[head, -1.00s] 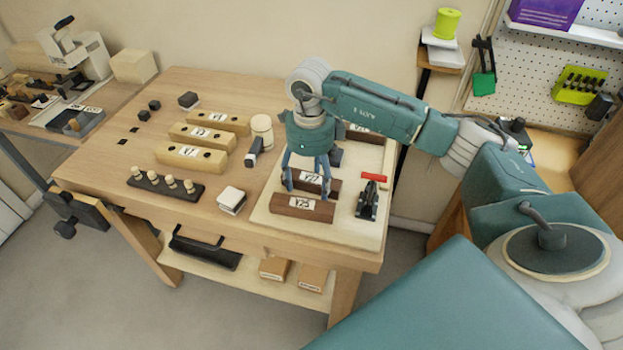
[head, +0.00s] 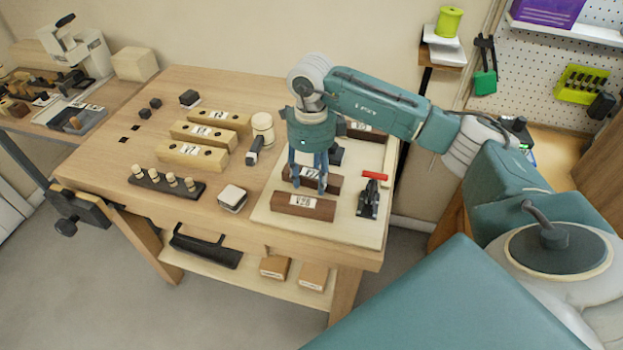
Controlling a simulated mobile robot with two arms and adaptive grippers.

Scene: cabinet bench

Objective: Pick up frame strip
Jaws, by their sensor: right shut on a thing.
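Several dark brown strips with white labels lie in a row on a pale board (head: 345,232) on the bench. My right gripper (head: 308,185) points straight down over the middle strip (head: 334,185) and is shut on it, its fingers around the strip's labelled middle. That strip still appears low, at the board; I cannot tell if it touches. The front strip (head: 285,200) lies just nearer, apart from the gripper. A back strip (head: 368,134) is partly hidden behind my right arm. My left gripper is not in view.
A black clamp with a red handle (head: 370,198) stands just right of the strips. Several light wooden blocks (head: 192,154), a peg rack (head: 167,184), a mallet (head: 259,138) and a white-topped block (head: 232,198) lie to the left.

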